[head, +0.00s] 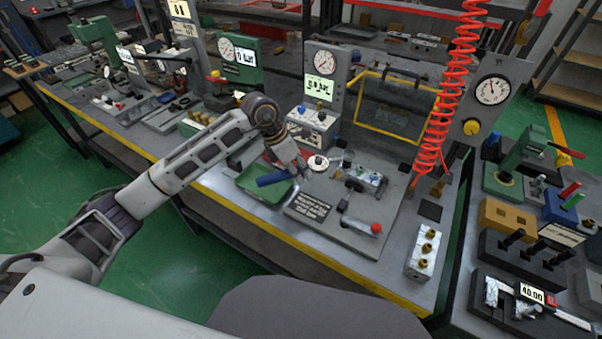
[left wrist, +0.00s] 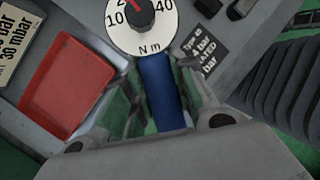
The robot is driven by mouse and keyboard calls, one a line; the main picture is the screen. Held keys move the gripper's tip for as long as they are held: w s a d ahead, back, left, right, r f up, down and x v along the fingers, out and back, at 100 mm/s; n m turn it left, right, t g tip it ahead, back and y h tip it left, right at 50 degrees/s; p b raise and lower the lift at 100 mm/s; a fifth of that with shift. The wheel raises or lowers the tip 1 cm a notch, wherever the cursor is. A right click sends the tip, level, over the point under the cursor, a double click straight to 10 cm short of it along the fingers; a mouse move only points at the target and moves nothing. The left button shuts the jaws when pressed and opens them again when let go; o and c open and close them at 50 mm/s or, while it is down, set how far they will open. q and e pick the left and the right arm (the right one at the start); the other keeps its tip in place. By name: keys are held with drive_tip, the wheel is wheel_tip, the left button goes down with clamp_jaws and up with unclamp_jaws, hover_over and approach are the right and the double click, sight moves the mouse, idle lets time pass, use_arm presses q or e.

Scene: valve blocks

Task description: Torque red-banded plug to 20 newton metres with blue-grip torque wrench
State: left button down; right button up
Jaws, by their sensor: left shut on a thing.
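My left gripper (head: 293,168) is shut on the blue grip (head: 272,178) of the torque wrench, over the test bench; the grip also shows between the fingers in the left wrist view (left wrist: 163,92). The wrench's round white dial (head: 318,163) is to the right of the gripper. In the left wrist view the dial (left wrist: 150,42) reads in N m, with a dark central knob and a red pointer. A silver valve block (head: 365,180) sits in a fixture on the grey plate right of the dial. I cannot make out a red-banded plug. My right gripper is not in view.
A green tray (head: 248,184) lies below the gripper, and a red tray (left wrist: 65,85) shows in the left wrist view. A block with brass plugs (head: 421,270) stands at the front right. A red coiled hose (head: 448,90) hangs behind. A red-knobbed lever (head: 376,228) sits on the plate.

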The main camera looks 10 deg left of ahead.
use_arm(q)
drive_tip(key=shift+w+a+m, duration=0.3)
drive_tip(key=shift+w+m, duration=0.1)
drive_tip(key=shift+w, duration=0.1)
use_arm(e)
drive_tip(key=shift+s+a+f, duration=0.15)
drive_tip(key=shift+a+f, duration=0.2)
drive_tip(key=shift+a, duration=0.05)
